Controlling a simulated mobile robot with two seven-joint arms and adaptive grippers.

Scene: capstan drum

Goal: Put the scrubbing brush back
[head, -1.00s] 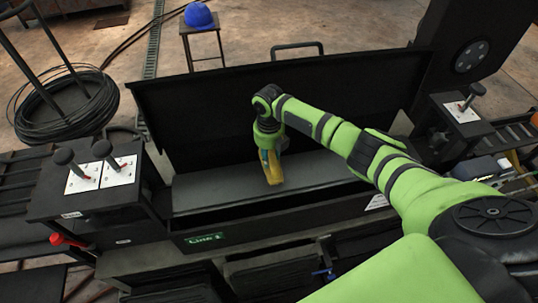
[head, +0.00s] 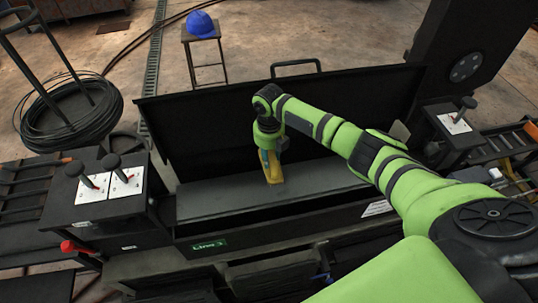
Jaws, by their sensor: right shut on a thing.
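My right gripper (head: 270,148) hangs down at the end of the green arm, over the open black box. It is shut on a yellow thing with a bit of blue, which I take to be the scrubbing brush (head: 272,169). The brush points down, close above or touching the flat grey surface (head: 225,196) inside the box; I cannot tell which. The gripper's fingers are small and partly hidden. My left gripper is not in view.
The raised black lid (head: 190,125) stands behind the gripper. Lever panels flank the box at left (head: 108,188) and right (head: 455,122). A blue hard hat (head: 200,23) rests on a stool behind. A cable reel (head: 70,115) stands at far left.

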